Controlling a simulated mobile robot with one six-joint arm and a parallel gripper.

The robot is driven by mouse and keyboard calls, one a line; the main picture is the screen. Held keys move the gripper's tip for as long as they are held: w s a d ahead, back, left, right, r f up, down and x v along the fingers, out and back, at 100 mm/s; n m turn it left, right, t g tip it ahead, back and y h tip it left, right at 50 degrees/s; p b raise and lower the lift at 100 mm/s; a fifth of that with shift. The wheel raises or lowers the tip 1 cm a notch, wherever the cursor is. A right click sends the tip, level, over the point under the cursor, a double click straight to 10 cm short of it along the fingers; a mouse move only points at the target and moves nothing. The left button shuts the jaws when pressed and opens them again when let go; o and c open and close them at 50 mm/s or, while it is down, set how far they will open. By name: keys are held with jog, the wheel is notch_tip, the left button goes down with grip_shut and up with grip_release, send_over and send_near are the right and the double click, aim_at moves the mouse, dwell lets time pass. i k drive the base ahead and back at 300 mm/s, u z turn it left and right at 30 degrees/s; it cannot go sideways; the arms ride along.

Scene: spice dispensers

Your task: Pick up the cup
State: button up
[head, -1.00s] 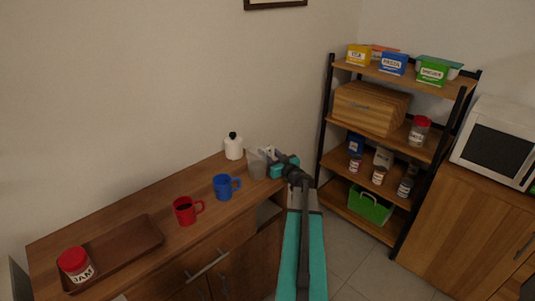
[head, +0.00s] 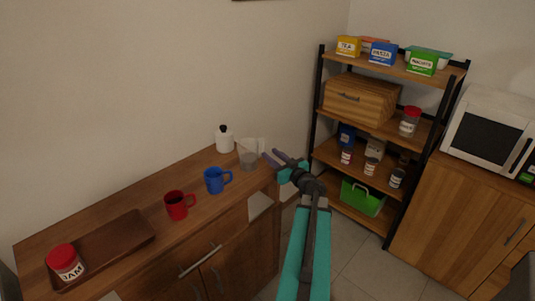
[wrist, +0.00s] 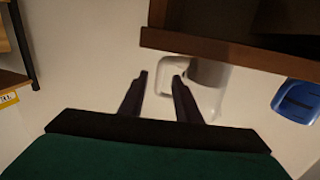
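A clear grey cup (head: 248,156) with a handle on its right side stands upright near the right end of the wooden counter. In the wrist view the cup (wrist: 209,92) shows with its pale handle loop partly behind and between my fingertips. My gripper (head: 272,157) is just right of the handle, its two fingers apart and empty. The wrist view shows the open fingers of my gripper (wrist: 160,75) too. Whether a finger touches the handle I cannot tell. A blue mug (head: 214,181) and a red mug (head: 178,206) stand farther left; the blue mug (wrist: 298,101) is also at the wrist view's right edge.
A white bottle with a black top (head: 224,141) stands just behind the clear cup. A brown tray (head: 112,246) with a red-lidded jam jar (head: 66,263) lies at the counter's left. A shelf rack (head: 388,155) stands right, with floor between.

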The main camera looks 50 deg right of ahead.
aim_at(175, 202)
jog(key=u, duration=0.05)
jog(key=k, duration=1)
jog(key=z, duration=0.05)
